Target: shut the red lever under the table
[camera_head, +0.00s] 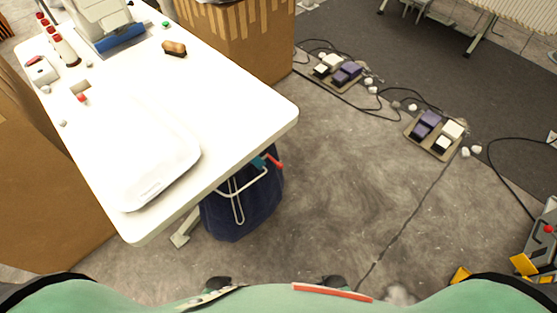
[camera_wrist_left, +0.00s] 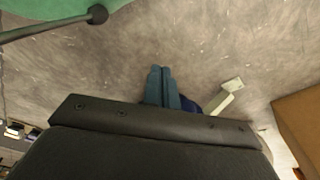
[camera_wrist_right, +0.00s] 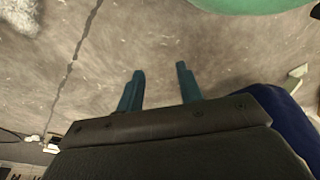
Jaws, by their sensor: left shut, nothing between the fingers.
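The red lever (camera_head: 274,161) shows in the head view at the table's right edge, just under the white tabletop (camera_head: 240,110). It sits beside a small teal part (camera_head: 258,162) and above a dark blue bag (camera_head: 243,208) with a white wire frame (camera_head: 238,200) at its front. Neither gripper shows in the head view. My left gripper (camera_wrist_left: 161,72) is in the left wrist view, its teal fingers together and empty. My right gripper (camera_wrist_right: 160,76) is in the right wrist view, its teal fingers apart with only floor between them. The lever is in neither wrist view.
Cardboard boxes stand at the left (camera_head: 45,190) and behind the table (camera_head: 235,40). Pedal boards (camera_head: 340,75) with cables lie on the floor to the right. The floor right of the bag is clear.

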